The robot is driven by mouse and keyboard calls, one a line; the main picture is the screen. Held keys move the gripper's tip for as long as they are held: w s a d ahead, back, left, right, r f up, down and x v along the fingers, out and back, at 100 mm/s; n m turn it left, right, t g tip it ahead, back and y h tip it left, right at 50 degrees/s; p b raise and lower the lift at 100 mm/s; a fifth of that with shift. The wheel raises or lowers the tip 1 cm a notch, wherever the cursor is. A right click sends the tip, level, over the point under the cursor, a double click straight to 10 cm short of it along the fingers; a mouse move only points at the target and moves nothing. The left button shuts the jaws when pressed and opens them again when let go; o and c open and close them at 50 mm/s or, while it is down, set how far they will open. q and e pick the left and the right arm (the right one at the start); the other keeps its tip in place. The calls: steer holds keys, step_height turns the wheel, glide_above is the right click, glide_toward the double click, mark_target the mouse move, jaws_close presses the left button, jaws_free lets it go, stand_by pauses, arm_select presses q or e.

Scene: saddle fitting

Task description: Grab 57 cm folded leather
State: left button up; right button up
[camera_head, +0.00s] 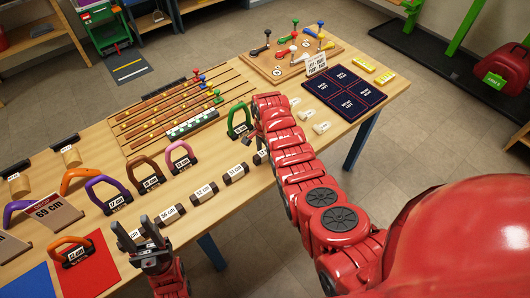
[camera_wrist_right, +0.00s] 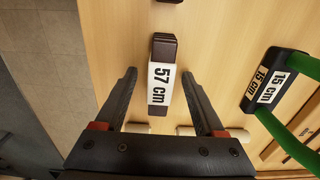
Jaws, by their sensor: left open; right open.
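The 57 cm folded leather (camera_wrist_right: 160,85) is a dark brown strip with a white label. In the right wrist view it lies on the table between the two open fingers of my right gripper (camera_wrist_right: 159,76), with a gap on each side. My left gripper (camera_head: 139,234) is open and empty above the table's front edge, beside another folded leather piece (camera_head: 170,214).
More labelled brown leather pieces (camera_head: 203,192) lie in a row along the front edge. In the right wrist view a green-handled 15 cm piece (camera_wrist_right: 268,82) stands to the right. Arched handles in several colours and small white blocks (camera_head: 321,128) are nearby.

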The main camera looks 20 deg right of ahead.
steer(key=shift+f, duration=0.1)
jaws_close()
stand_by(0.4)
steer(key=shift+w, duration=0.1)
